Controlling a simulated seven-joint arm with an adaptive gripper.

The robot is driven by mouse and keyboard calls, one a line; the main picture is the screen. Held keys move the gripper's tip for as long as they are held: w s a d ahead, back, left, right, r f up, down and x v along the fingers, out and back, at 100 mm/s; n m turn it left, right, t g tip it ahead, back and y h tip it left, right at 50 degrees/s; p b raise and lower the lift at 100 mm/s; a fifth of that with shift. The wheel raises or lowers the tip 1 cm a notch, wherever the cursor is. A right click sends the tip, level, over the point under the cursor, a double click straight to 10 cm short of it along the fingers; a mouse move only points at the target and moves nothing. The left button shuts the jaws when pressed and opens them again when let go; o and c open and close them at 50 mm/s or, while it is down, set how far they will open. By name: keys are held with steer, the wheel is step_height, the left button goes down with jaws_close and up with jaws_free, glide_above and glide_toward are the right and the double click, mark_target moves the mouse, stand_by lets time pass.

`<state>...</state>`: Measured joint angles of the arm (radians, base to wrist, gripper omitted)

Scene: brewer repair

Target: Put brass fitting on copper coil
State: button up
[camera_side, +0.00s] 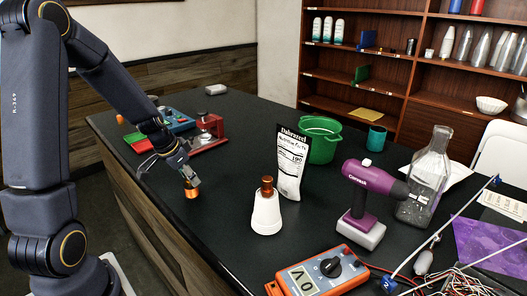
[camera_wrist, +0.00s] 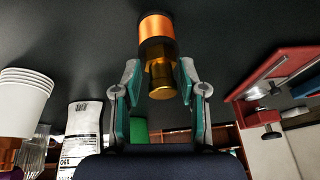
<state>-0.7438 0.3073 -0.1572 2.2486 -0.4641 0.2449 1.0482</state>
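The copper coil (camera_wrist: 157,40) is an orange-copper band on a dark cylinder, upright on the dark table; the side view shows it small (camera_side: 191,191) under my gripper. The brass fitting (camera_wrist: 161,78) is a gold stepped piece in line with the coil's upper end and seems to touch it; whether it is fully seated I cannot tell. My gripper (camera_wrist: 159,76) has one fingertip on each side of the fitting. A dark gap shows beside the left fingertip, and the right one is very close to the fitting. In the side view my gripper (camera_side: 190,180) hides the fitting.
A white bottle-like stack (camera_side: 266,214) with an amber top stands to the right. Behind it are a white pouch (camera_side: 291,162) and a green pot (camera_side: 322,140). A purple drill (camera_side: 365,200) and an orange multimeter (camera_side: 318,275) are farther right. A red vise (camera_side: 208,130) stands behind my gripper.

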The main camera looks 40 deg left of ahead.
steer(key=shift+o, duration=1.3)
steer(key=shift+r, duration=0.3)
steer(key=a+v, duration=0.1)
steer(key=v, duration=1)
steer(key=s+d+r, duration=0.3)
steer(key=s+d, duration=0.1)
steer(key=d, duration=0.5)
steer(key=s+d+r+t, duration=0.1)
steer(key=s+d+r, duration=0.2)
steer(key=d, duration=0.7)
steer(key=s, duration=0.2)
steer(key=shift+s+d+r+h, duration=0.15)
steer(key=shift+s+d+h, duration=0.15)
steer(key=shift+h, duration=0.1)
